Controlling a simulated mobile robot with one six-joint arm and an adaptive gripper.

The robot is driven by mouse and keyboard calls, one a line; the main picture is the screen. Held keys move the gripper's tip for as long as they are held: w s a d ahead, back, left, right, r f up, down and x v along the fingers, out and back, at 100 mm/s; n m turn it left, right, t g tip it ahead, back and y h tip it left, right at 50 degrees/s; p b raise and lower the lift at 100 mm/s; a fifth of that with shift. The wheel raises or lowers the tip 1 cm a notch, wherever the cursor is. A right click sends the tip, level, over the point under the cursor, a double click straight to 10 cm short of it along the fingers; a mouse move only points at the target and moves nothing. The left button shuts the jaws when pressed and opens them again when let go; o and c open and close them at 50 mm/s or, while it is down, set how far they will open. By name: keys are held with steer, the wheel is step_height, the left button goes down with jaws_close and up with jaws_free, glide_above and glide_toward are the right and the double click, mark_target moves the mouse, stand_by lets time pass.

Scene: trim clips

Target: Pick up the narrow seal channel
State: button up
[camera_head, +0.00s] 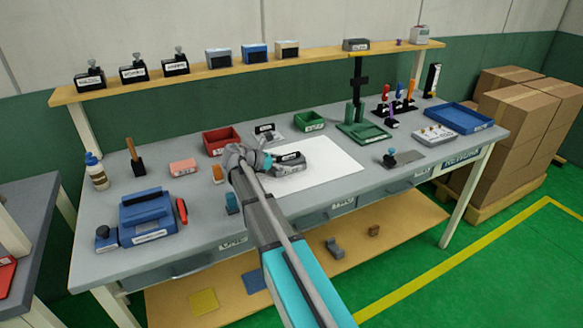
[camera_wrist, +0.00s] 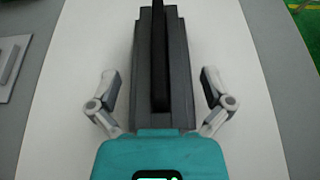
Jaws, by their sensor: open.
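A long dark grey block (camera_head: 291,168) with a pale label lies on the white sheet (camera_head: 335,165) at the middle of the bench. In the wrist view this block (camera_wrist: 178,95) has stepped sides and a black ridge along its top. I cannot read its label or tell for sure that it is the narrow seal channel. My gripper (camera_head: 262,160) is at the block's left end in the head view. In the wrist view my gripper (camera_wrist: 160,76) is open, one finger on each side of the block, with visible gaps. The block's near end is hidden behind my gripper body.
A red bin (camera_head: 222,142), an orange block (camera_head: 217,174) and a green bin (camera_head: 309,121) stand near my gripper. A blue machine (camera_head: 146,215) is at left, a blue tray (camera_head: 459,118) at right. A grey piece (camera_head: 335,248) lies on the lower shelf.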

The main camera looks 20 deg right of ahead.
stand_by(0.5)
steer(key=c, duration=1)
steer(key=shift+r, duration=0.15)
steer(key=shift+c, duration=0.2)
steer(key=shift+r+p, duration=0.95)
steer(key=shift+p, duration=0.15)
steer(key=s+d+r+p, duration=0.4)
steer(key=s+r+p, duration=0.7)
steer(key=s, duration=0.2)
steer(key=shift+s, duration=0.2)
steer(key=shift+d+f, duration=0.1)
